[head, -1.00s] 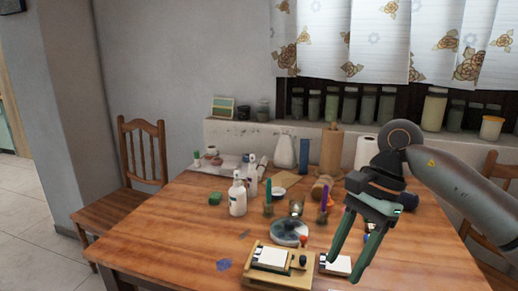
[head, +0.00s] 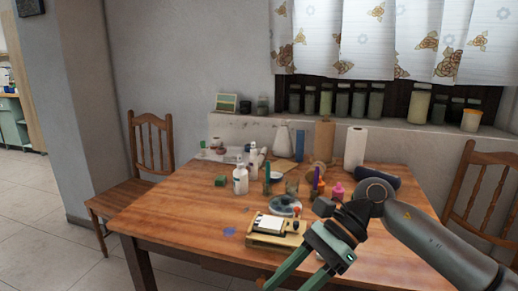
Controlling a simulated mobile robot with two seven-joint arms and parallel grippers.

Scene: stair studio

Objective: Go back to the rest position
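My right gripper (head: 298,272) shows at the lower right, its arm coming in from the right edge. Its two green fingers are apart and nothing shows between them. It hangs in front of the near right part of the wooden table (head: 180,225) and hides part of the tabletop there. My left gripper is not in this view.
The table holds a white bottle (head: 240,181), a wooden box with a white pad (head: 272,228), a pink bottle (head: 337,193) and other small items. Wooden chairs stand at the left (head: 148,150) and right (head: 478,185). The floor at the left is clear.

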